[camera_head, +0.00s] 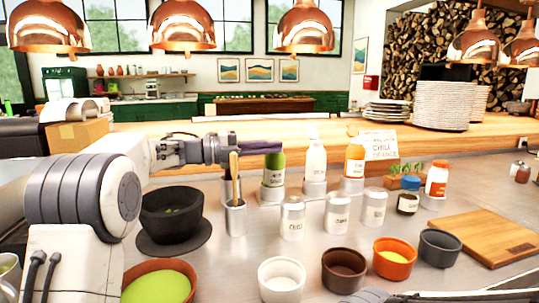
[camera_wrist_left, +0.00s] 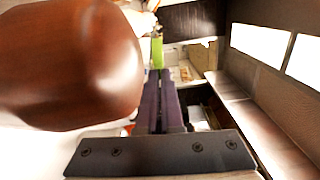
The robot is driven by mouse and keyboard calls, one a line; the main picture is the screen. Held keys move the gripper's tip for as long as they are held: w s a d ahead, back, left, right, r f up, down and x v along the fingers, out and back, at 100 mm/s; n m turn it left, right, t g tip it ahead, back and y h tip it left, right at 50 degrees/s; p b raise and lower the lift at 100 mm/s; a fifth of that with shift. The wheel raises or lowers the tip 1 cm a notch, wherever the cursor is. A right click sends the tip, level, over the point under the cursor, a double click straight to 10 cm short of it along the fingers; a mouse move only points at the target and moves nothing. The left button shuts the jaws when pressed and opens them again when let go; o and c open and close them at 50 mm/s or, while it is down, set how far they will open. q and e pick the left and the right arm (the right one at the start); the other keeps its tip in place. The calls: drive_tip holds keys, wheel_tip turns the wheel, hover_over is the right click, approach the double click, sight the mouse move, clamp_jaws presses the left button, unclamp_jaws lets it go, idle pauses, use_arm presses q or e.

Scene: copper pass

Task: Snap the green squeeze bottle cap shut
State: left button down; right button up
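The green squeeze bottle (camera_head: 273,172) stands upright in a metal holder, in line with a white bottle (camera_head: 314,160) and an orange bottle (camera_head: 354,156). My left gripper (camera_head: 280,147) reaches in from the left, its purple fingers level with the top of the green bottle. The fingers cover the cap, so I cannot tell its state or whether they touch it. In the left wrist view the fingers (camera_wrist_left: 161,108) lie together with nothing seen between them, and a green bottle (camera_wrist_left: 157,52) shows beyond their tips.
A metal cup (camera_head: 236,218) with a wooden-handled tool stands just under my left gripper. Several metal shakers (camera_head: 292,218) and small bowls (camera_head: 344,270) stand in front. A large brown rounded thing (camera_wrist_left: 65,65) fills the wrist view's left. A cutting board (camera_head: 485,236) lies right.

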use_arm(q)
drive_tip(key=shift+f, duration=0.1)
idle(0.5)
drive_tip(key=c, duration=1.1)
unclamp_jaws()
drive_tip(key=shift+o, duration=0.2)
drive_tip(key=v, duration=1)
drive_tip(key=shift+a, duration=0.25)
drive_tip(key=shift+s, duration=0.1)
